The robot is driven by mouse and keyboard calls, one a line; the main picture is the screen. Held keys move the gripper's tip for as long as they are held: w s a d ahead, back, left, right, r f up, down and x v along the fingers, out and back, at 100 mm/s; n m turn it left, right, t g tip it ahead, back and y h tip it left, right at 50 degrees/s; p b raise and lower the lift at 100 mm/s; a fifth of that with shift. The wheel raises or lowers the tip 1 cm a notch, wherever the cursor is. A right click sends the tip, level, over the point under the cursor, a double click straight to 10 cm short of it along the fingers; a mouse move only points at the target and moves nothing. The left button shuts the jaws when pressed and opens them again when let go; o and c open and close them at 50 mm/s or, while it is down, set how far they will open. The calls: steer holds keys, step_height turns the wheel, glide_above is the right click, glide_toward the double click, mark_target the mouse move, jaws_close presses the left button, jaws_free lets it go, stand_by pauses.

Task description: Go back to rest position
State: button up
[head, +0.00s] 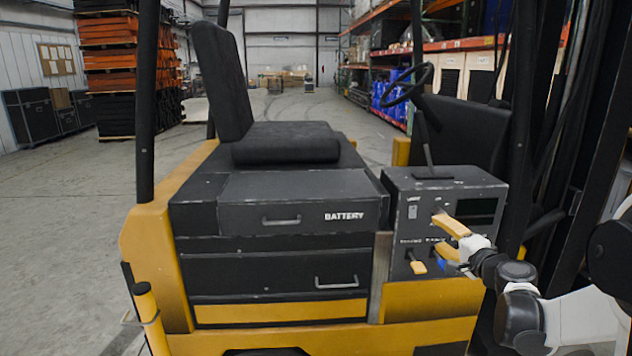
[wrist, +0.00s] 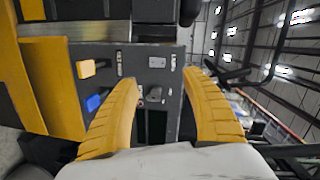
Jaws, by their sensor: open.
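My gripper (head: 439,232) is at the right of the head view, in front of the dark grey control panel (head: 402,215) of a yellow and black forklift. Its two yellow ribbed fingers are spread apart and hold nothing. In the wrist view my gripper (wrist: 160,80) faces the panel (wrist: 125,62), with a small dark knob (wrist: 154,93) seen between the fingers. I cannot tell whether a finger touches the knob. A yellow switch (wrist: 86,68) and a blue one (wrist: 94,103) are left of the fingers. A small pale switch (wrist: 157,62) is beyond the fingertips.
The forklift's black seat (head: 285,143), battery drawer (head: 300,200), steering wheel (head: 408,85) and dark posts (head: 147,100) surround the panel. A thin lever (head: 426,150) rises above it. Orange and black stacks (head: 108,75) stand behind left. Open concrete floor (head: 70,220) lies at left.

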steer(key=s+a+r+n+g+y, duration=0.15)
steer(key=s+a+n+g, duration=0.5)
steer(key=s+a, duration=0.9)
steer(key=s+f+n+g+h, duration=0.1)
steer(key=s+f+n+h, duration=0.1)
steer(key=s, duration=0.8)
steer(key=s+a+f+n+g+h, duration=0.1)
steer(key=s+f+n, duration=0.3)
steer(key=s, duration=0.7)
steer(key=shift+a+f+n+h, duration=0.2)
steer(key=shift+f+n+h, duration=0.05)
steer(key=shift+n+h, duration=0.35)
steer(key=shift+s+g, duration=0.1)
steer(key=shift+g, duration=0.15)
